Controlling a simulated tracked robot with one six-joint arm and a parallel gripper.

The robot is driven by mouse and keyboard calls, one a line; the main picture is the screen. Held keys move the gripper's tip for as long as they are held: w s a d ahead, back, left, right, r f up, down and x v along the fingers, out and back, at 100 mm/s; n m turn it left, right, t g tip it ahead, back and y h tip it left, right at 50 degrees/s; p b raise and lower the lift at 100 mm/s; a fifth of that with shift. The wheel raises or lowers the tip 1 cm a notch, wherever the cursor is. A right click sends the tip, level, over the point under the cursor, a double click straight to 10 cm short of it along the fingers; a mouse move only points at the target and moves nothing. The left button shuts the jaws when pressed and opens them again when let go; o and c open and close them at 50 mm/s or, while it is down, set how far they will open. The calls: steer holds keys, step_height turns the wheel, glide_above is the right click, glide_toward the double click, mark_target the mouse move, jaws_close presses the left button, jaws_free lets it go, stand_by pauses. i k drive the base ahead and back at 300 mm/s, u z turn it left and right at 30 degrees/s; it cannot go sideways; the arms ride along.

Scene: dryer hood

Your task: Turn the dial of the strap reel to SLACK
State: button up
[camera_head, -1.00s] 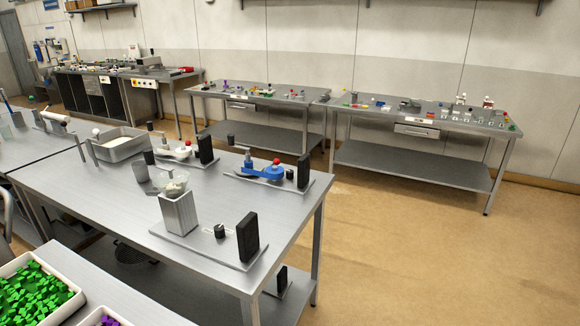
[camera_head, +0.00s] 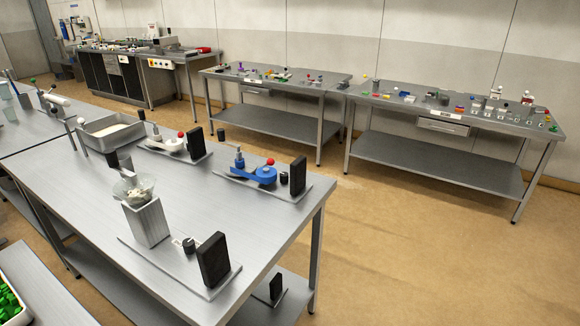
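I cannot make out a strap reel or a dial marked SLACK for certain in this view. On the near steel table (camera_head: 215,225) a blue device with a red knob (camera_head: 262,173) stands on a flat plate, with a small black cylinder and an upright black block beside it. A similar white device (camera_head: 173,144) stands behind it to the left. Any lettering on these is too small to read. My gripper is not in view.
A clear bowl (camera_head: 134,187) on a square metal stand and another black block (camera_head: 212,259) are at the table's front. A grey tray (camera_head: 112,132) sits behind. Two cluttered benches, one a right bench (camera_head: 450,116), stand along the wall. Open floor (camera_head: 390,240) lies at right.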

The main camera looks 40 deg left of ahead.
mark_target(284, 176)
steer(key=z, duration=0.05)
steer(key=i, duration=2.45)
steer(key=u, duration=2.8)
